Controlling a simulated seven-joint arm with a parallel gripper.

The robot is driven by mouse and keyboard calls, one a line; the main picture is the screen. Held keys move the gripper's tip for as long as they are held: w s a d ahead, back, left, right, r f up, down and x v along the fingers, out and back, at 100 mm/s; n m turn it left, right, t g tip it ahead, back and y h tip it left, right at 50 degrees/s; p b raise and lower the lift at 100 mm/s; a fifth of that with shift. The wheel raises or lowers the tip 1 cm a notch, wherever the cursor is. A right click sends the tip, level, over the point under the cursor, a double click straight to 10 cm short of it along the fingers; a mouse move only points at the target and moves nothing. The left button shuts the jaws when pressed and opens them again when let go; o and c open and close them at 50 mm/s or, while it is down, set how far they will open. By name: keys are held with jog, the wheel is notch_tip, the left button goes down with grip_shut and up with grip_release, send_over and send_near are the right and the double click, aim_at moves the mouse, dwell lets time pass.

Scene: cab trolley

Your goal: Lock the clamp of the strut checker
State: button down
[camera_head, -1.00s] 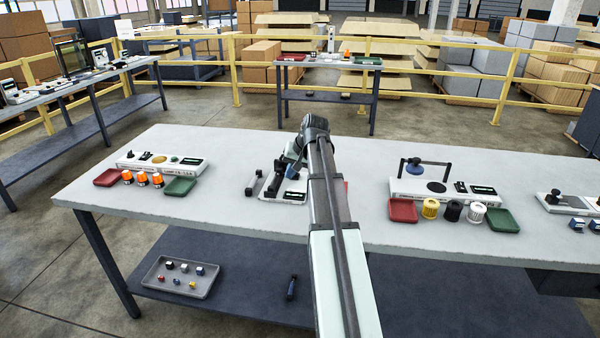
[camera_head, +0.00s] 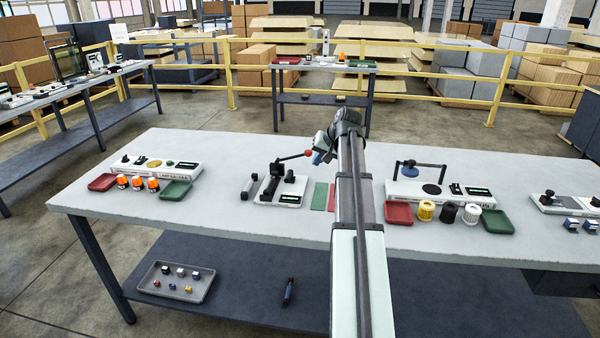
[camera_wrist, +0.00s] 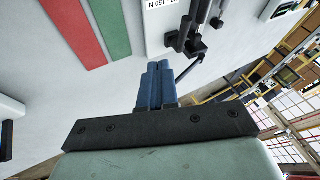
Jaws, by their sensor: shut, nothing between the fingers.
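The strut checker (camera_head: 288,198) is a pale base with dark fittings and a small display, left of my arm on the bench. The knob is not visible there. A dark strut-like piece (camera_head: 249,187) lies left of the base.
A red mat (camera_head: 319,197) and a green mat (camera_head: 332,198) lie right of the checker. Another tester (camera_head: 425,192) with red and green trays stands further right, and one (camera_head: 160,168) with orange-topped parts to the left. Bare bench lies in front of the checker.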

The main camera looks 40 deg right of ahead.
aim_at(289, 177)
jog(key=x, duration=1)
jog(key=shift+w+a+f, duration=0.2)
jog(key=shift+w+a, duration=0.55)
jog(key=shift+a, duration=0.1)
jog(key=shift+w+a+f, duration=0.15)
jog(key=shift+w+a, duration=0.4)
